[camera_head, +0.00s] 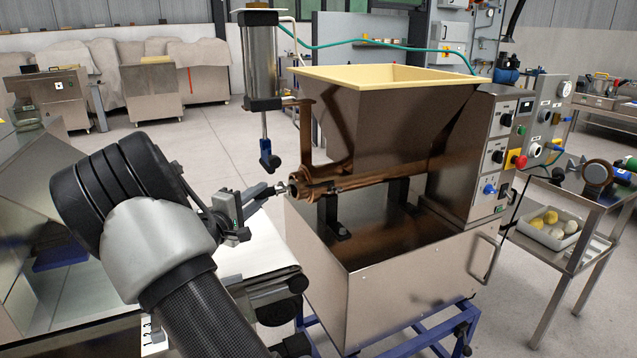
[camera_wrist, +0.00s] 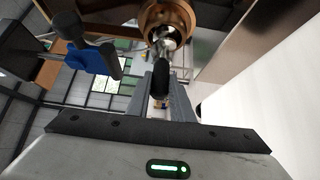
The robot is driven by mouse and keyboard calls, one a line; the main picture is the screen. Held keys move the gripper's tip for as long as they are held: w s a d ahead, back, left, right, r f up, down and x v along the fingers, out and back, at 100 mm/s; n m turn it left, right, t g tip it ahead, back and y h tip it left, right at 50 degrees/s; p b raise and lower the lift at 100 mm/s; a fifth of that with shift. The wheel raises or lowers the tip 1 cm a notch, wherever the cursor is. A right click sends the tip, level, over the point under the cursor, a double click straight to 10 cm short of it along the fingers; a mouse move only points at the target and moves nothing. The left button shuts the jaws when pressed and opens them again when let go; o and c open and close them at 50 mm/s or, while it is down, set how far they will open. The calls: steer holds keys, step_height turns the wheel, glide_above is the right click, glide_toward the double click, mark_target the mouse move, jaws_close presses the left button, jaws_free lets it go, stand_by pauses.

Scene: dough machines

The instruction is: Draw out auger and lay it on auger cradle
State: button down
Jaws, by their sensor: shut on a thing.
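The auger shows as a bright metal end (camera_wrist: 168,38) with a black grip (camera_wrist: 160,80) in the wrist view. Its metal part sits in the mouth of the bronze barrel (camera_head: 303,187) under the hopper; the rest is hidden inside. My gripper (camera_head: 275,189) reaches the barrel mouth from the left in the head view. In the wrist view my gripper (camera_wrist: 160,100) is shut on the auger's black grip, with a grey finger on each side. I cannot make out an auger cradle in either view.
A steel hopper with a cream rim (camera_head: 385,75) stands above the barrel. A vertical cylinder with a blue-ended rod (camera_head: 268,158) hangs just left of the barrel mouth. A white conveyor belt (camera_head: 245,258) lies below my arm. A cart with a dough tray (camera_head: 548,229) stands right.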

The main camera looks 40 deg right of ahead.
steer(key=shift+w+a, duration=0.2)
steer(key=shift+a, duration=0.5)
steer(key=shift+w+a, duration=0.2)
steer(key=shift+a, duration=0.45)
steer(key=shift+w+a, duration=0.2)
steer(key=shift+a, duration=0.5)
steer(key=c, duration=1.5)
jaws_free()
steer(key=shift+o, duration=0.6)
steer(key=o, duration=1.4)
steer(key=shift+s+a, duration=0.1)
steer(key=shift+a, duration=0.05)
steer(key=shift+v, duration=3.4)
steer(key=p+v, duration=0.2)
steer(key=v, duration=1.5)
steer(key=shift+s+a+p, duration=0.1)
steer(key=shift+a+p, duration=0.1)
steer(key=shift+p, duration=0.15)
